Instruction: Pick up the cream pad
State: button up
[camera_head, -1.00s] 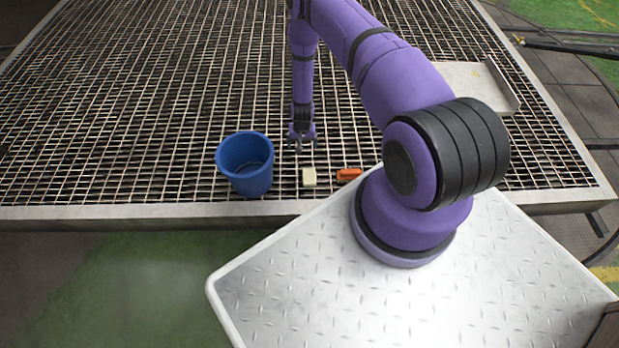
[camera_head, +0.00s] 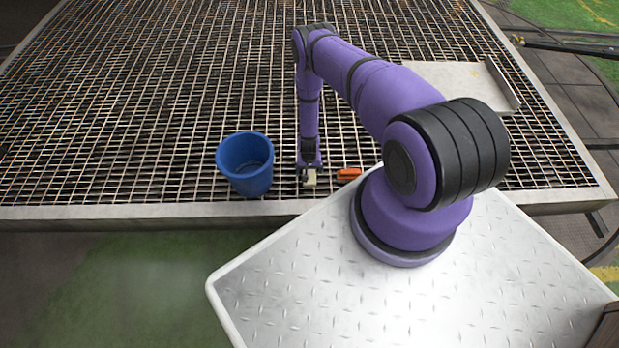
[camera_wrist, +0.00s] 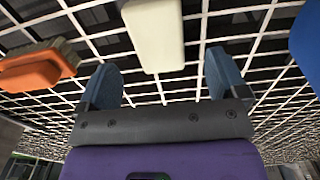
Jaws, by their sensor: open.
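The cream pad (camera_head: 310,181) is a small pale block lying on the metal grating near its front edge, between the blue bucket and the orange brush. My gripper (camera_head: 309,176) is right above and just behind it in the head view, covering part of it. In the wrist view the pad (camera_wrist: 155,32) shows at the top centre, cut off by the frame edge. My gripper (camera_wrist: 160,80) is open there, its two fingers spread and nothing between them. The pad lies beyond the fingertips, roughly in line with the gap.
A blue bucket (camera_head: 247,172) stands left of the pad; its edge shows in the wrist view (camera_wrist: 305,45). A metal tray (camera_head: 455,85) lies at the back right. The grating behind is clear.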

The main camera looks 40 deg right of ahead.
aim_at(310, 175)
jog(key=shift+f, duration=2.4)
jog(key=shift+s, duration=0.1)
jog(key=c, duration=1.1)
jog(key=shift+r, duration=0.15)
jog(key=shift+r, duration=1.55)
jog(key=s+a, duration=0.1)
jog(key=s, duration=0.4)
jog(key=s+a+r, duration=0.1)
jog(key=s+a, duration=0.1)
jog(key=s, duration=0.3)
jog(key=s+a, duration=0.1)
jog(key=s, duration=0.4)
jog(key=shift+s+a+r, duration=0.2)
jog(key=shift+r, duration=0.1)
